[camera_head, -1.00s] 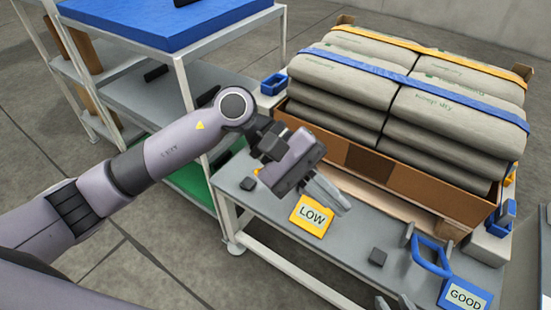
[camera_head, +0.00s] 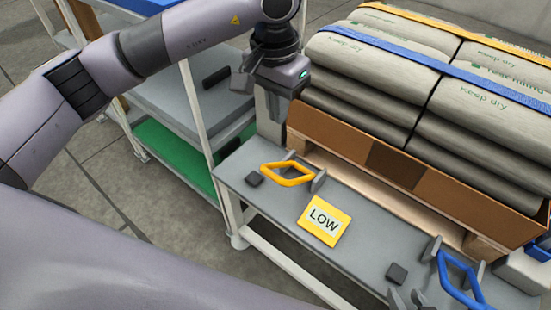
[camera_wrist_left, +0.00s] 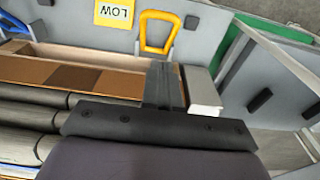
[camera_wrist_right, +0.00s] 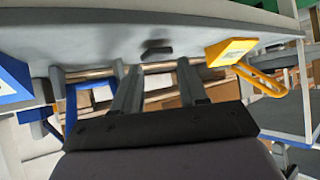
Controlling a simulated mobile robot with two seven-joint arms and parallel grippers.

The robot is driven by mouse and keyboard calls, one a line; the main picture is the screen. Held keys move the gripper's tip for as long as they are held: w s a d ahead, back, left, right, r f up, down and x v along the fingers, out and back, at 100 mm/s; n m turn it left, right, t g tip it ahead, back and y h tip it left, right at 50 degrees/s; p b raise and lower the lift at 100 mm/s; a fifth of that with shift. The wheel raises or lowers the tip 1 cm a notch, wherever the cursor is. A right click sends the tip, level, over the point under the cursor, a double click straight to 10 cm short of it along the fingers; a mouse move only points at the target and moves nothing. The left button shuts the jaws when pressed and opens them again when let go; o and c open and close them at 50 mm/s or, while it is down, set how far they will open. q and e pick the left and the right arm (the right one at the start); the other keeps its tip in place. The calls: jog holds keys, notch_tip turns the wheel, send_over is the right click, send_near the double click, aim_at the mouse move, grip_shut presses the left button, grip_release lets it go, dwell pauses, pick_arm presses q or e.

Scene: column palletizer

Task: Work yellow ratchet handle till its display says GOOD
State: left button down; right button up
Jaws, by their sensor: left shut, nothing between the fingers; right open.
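The yellow ratchet handle (camera_head: 287,182) is a loop between grey brackets on the grey bench, and it lies low. It also shows in the left wrist view (camera_wrist_left: 143,33) and the right wrist view (camera_wrist_right: 262,82). Its yellow display (camera_head: 323,221) reads LOW. My left gripper (camera_head: 270,118) is shut and empty, raised beyond the handle near the bench's far left corner and apart from it. In the left wrist view its fingers (camera_wrist_left: 160,85) are together. My right gripper (camera_wrist_right: 158,82) is open, with nothing between its fingers, on the blue handle's side of the bench.
The blue handle (camera_head: 443,272) stands at the bench's right; its display reads GOOD in the earlier frame. Stacked sacks (camera_head: 400,60) under yellow and blue straps sit in a brown carton (camera_head: 450,190) behind the bench. A shelf rack (camera_head: 195,110) stands at left.

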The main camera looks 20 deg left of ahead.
pick_arm(q)
jog(key=f, duration=0.4)
jog(key=f+b, duration=0.1)
jog(key=f, duration=0.4)
jog(key=s+f, duration=0.1)
jog(key=f, duration=0.3)
jog(key=shift+a+f+b, duration=0.15)
jog(key=shift+f+b, duration=0.1)
jog(key=shift+b, duration=0.1)
pick_arm(e)
jog(key=shift+w+a+r, duration=0.15)
jog(key=shift+w+a, duration=0.2)
jog(key=shift+a, duration=0.2)
